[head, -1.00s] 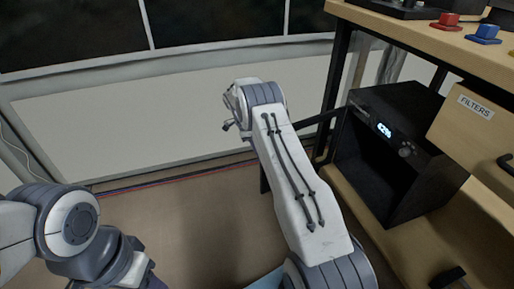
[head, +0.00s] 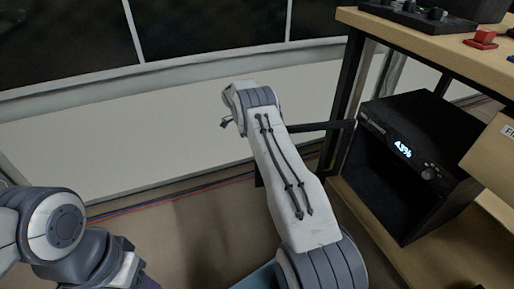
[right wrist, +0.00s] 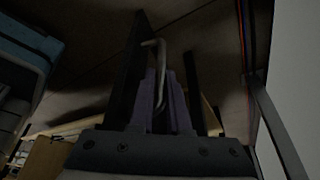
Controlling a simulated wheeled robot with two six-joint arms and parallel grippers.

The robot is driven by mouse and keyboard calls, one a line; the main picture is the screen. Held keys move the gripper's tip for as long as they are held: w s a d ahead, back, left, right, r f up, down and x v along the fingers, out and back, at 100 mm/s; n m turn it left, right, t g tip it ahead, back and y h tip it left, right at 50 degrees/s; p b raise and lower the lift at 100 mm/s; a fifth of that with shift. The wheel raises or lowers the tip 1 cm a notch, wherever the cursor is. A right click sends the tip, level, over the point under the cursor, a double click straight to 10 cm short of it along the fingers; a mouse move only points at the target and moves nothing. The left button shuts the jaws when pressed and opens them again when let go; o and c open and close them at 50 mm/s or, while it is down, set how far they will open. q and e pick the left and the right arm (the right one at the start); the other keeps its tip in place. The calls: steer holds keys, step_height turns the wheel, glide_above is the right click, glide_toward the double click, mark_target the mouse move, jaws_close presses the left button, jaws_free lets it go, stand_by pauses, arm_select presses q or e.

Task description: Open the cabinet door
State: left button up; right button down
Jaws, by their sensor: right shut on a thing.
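The black cabinet (head: 421,130) with a lit display stands on the shelf at right in the head view. Its front is open and the dark inside shows. Its door (head: 305,127) shows nearly edge-on as a thin dark bar, swung out from the cabinet's far-left edge towards my right wrist. My right arm crosses the middle of the head view and hides its own fingertips. In the right wrist view, my right gripper (right wrist: 163,105) is shut on the door's bent metal handle (right wrist: 157,62). My left arm is at lower left; its gripper is out of the picture.
A wooden worktop (head: 425,33) with dark devices and a red button (head: 482,39) overhangs the cabinet on a black frame. A drawer front is at the right edge. A pale wall with dark windows stands behind. The brown floor (head: 195,235) between my arms looks clear.

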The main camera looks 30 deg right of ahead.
steer(key=shift+s+d, duration=0.2)
steer(key=shift+d, duration=0.05)
steer(key=c, duration=1.2)
jaws_free()
steer(key=shift+o, duration=0.2)
steer(key=shift+w+a, duration=0.1)
steer(key=shift+a, duration=0.05)
steer(key=p+v, duration=0.3)
steer(key=v, duration=0.7)
steer(key=shift+r+p, duration=0.15)
steer(key=shift+p, duration=0.2)
steer(key=shift+w+a, duration=0.1)
